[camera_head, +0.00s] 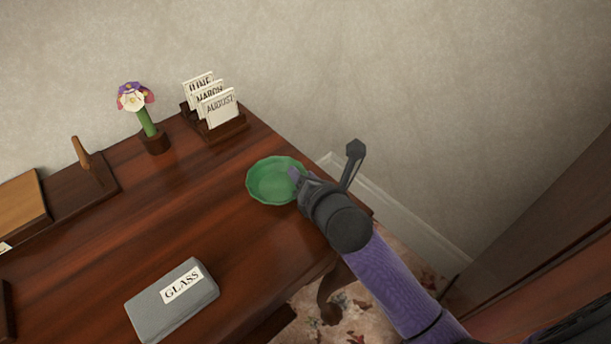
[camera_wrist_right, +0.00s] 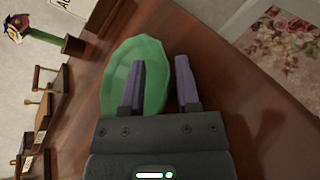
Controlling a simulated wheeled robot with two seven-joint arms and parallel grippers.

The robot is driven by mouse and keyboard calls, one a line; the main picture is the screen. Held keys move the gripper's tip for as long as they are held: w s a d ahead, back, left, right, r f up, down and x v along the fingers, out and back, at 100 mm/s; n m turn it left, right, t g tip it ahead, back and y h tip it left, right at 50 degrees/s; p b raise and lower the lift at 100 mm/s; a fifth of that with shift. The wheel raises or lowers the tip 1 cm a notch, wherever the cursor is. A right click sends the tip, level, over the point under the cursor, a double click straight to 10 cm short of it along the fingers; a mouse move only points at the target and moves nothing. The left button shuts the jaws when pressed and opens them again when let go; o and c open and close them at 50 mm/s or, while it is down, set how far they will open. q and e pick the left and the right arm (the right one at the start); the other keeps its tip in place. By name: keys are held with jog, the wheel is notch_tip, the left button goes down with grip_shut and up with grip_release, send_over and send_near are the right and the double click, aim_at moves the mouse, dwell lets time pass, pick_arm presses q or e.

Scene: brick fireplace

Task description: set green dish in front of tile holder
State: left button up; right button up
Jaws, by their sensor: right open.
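The green dish (camera_head: 270,183) is a shallow round bowl with a scalloped rim, standing on the wooden table near its right edge. The tile holder (camera_head: 222,132) is a dark wooden stand at the back of the table, holding upright month tiles; the dish is to its right and nearer me. My right gripper (camera_head: 322,170) is open at the dish's right side. In the right wrist view one finger of the gripper (camera_wrist_right: 161,85) overlaps the green dish (camera_wrist_right: 118,75) and the other is outside its rim. Whether a finger touches the dish cannot be told. My left gripper is not in view.
A flower in a small wooden base (camera_head: 154,142) stands left of the tile holder. A grey box labelled GLASS (camera_head: 160,312) lies at the table's front. Wooden items (camera_head: 75,190) are at the left. The table middle is clear; a wall is behind.

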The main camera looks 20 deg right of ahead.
jog(key=shift+s+r, duration=0.2)
jog(key=shift+r, duration=0.05)
jog(key=p+v, duration=0.4)
jog(key=v, duration=0.7)
jog(key=shift+p, duration=0.4)
jog(key=shift+s+r, duration=0.1)
jog(key=shift+s, duration=0.15)
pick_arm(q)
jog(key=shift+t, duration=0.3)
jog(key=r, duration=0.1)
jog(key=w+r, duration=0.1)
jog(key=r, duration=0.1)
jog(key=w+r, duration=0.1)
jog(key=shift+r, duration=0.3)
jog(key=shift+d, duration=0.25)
